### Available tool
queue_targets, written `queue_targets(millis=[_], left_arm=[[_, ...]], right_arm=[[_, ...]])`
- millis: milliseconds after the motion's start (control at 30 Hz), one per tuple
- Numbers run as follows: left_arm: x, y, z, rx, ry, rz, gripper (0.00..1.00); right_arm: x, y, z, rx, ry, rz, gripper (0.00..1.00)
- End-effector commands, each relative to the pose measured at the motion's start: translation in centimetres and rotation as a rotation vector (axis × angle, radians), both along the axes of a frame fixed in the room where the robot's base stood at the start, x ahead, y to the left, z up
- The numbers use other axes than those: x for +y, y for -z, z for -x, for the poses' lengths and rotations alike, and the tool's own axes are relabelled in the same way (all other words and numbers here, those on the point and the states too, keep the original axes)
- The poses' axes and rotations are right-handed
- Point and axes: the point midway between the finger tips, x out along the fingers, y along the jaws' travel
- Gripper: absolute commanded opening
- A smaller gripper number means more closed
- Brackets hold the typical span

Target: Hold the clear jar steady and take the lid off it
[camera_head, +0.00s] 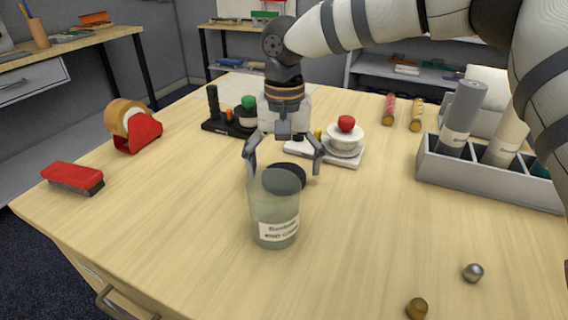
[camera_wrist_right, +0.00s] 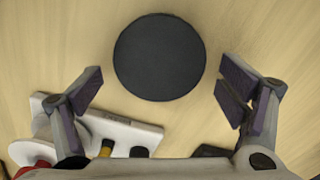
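The clear jar (camera_head: 276,218) stands upright on the table in the head view, with a white label on its front. A dark round lid (camera_wrist_right: 160,56) shows as a full disc in the wrist view. My left gripper is out of view.
A tape dispenser (camera_head: 138,134) and red brush (camera_head: 73,176) are at left, a grey bin (camera_head: 480,181) at right. Two small balls lie front right. The front left is clear.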

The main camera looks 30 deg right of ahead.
Motion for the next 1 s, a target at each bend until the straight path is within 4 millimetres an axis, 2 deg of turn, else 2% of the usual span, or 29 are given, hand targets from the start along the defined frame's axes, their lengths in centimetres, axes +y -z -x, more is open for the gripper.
queue_targets(millis=[267, 367, 600, 700, 833, 1000], left_arm=[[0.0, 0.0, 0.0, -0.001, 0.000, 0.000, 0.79], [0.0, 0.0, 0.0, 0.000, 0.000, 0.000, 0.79], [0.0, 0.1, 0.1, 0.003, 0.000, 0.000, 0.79], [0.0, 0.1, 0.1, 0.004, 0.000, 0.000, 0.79], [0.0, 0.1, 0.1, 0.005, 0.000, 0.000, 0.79], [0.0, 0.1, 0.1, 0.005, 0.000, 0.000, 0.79]], right_arm=[[0.0, -0.6, 0.0, -0.002, 0.000, 0.001, 0.89], [0.0, -2.5, -0.1, -0.004, 0.001, 0.000, 0.89], [0.0, -9.0, -0.1, -0.002, 0.001, -0.001, 0.89], [-0.1, -10.9, -0.1, 0.000, 0.002, 0.000, 0.89], [-0.1, -12.1, -0.1, 0.001, 0.000, 0.000, 0.89], [-0.1, -12.3, 0.0, 0.003, 0.000, 0.001, 0.89]])
